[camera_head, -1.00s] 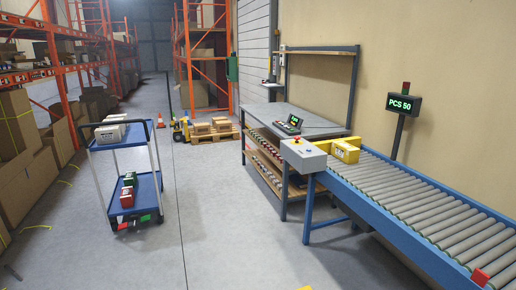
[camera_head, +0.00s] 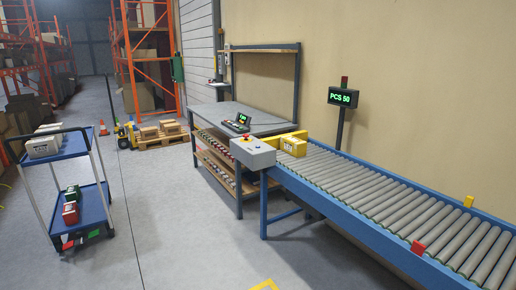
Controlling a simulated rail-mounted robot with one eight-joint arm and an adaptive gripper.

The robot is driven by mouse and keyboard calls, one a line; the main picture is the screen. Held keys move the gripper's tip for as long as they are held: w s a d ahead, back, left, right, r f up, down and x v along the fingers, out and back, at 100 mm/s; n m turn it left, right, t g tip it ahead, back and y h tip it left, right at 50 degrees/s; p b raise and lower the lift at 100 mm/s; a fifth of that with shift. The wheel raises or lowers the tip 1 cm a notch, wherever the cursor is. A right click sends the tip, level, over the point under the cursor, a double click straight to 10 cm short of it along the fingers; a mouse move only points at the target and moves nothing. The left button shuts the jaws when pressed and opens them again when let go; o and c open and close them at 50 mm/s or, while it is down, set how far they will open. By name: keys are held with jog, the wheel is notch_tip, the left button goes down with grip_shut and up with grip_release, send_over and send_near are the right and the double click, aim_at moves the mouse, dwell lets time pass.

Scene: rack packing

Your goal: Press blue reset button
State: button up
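A light grey control box (camera_head: 256,160) stands at the near left end of the roller conveyor. A red mushroom button (camera_head: 246,138) on a yellow base sits on its top. My gripper is not in view, and nothing of mine touches the box.
A grey workbench (camera_head: 225,112) stands behind. A blue two-shelf cart (camera_head: 88,205) is at the left. The floor between cart and conveyor is clear.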

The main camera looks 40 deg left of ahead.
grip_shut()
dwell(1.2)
